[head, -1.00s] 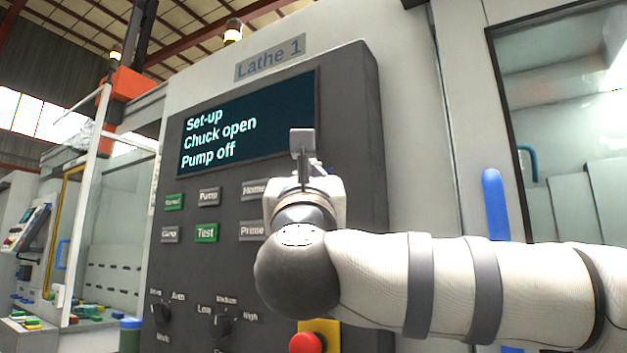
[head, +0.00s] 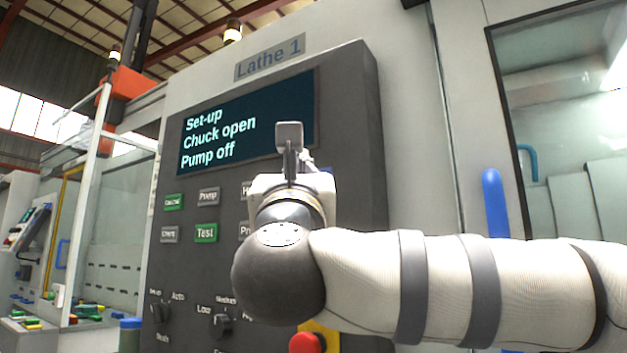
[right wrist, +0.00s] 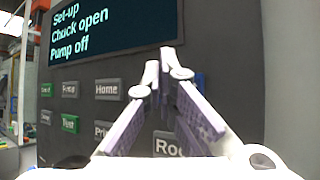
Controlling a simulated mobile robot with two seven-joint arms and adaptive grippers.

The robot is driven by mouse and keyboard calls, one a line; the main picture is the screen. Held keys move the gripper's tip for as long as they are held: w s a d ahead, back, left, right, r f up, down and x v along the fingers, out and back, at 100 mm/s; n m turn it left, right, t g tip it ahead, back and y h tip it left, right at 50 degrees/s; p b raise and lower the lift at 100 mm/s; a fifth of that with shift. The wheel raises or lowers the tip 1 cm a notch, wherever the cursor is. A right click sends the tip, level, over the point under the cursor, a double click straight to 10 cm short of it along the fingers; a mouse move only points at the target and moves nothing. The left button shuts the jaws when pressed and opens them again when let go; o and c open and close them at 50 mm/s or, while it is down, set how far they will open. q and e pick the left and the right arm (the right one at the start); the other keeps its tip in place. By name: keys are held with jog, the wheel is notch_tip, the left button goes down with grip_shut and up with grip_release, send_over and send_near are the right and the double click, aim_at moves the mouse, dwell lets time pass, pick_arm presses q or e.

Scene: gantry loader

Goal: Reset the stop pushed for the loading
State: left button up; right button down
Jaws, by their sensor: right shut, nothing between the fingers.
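The red stop button (head: 305,343) sits on a yellow plate (head: 326,340) at the bottom edge of the head view, partly cut off and partly behind my right arm. I cannot tell if it is pushed in. My right gripper (head: 289,138) is above it, in front of the dark control panel (head: 345,130) near the lower right of the screen. In the right wrist view its fingers (right wrist: 164,72) are shut with nothing between them, pointing at the panel. My left gripper is out of view.
The panel's screen (head: 220,125) reads "Set-up, Chuck open, Pump off". Push buttons, including a green Test button (head: 205,232), and rotary knobs (head: 221,325) lie below it. A blue door handle (head: 493,205) stands at right.

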jog(key=s+a, duration=0.2)
jog(key=s, duration=0.1)
jog(key=shift+s+a, duration=0.3)
jog(key=shift+a, duration=0.05)
dwell(0.5)
